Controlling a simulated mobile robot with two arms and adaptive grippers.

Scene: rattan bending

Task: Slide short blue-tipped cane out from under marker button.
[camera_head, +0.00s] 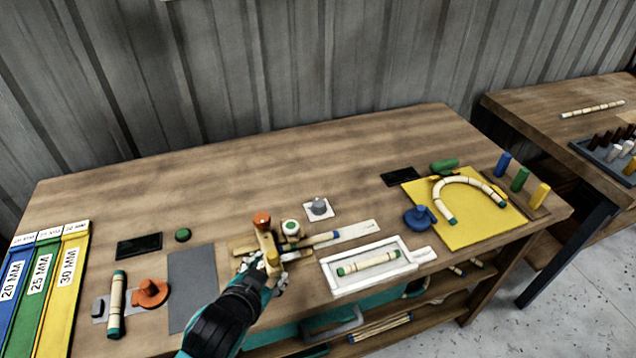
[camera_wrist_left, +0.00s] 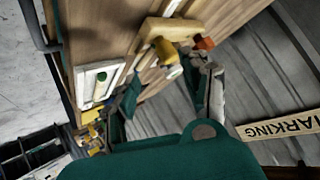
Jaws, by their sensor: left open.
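A short cane with a blue tip (camera_head: 325,238) lies on or beside a pale flat strip (camera_head: 355,231), right of a wooden fixture (camera_head: 268,243). Its left part is hidden near the fixture. The fixture carries an orange cap (camera_head: 262,219) and a yellow knob (camera_head: 272,260). A white round button with a green centre (camera_head: 291,227) stands just behind it; I cannot tell whether this is the marker button. My left gripper (camera_head: 272,272) is at the fixture's front side. In the left wrist view the yellow knob (camera_wrist_left: 165,50) lies beyond its open, empty fingers (camera_wrist_left: 168,95). My right gripper is out of view.
A white tray (camera_head: 335,289) with a green-tipped cane stands right of the gripper. A grey button block (camera_head: 318,209) is behind. A yellow mat (camera_head: 465,232) with a bent cane is at right. A grey mat (camera_head: 193,285) is at left. The back of the table is clear.

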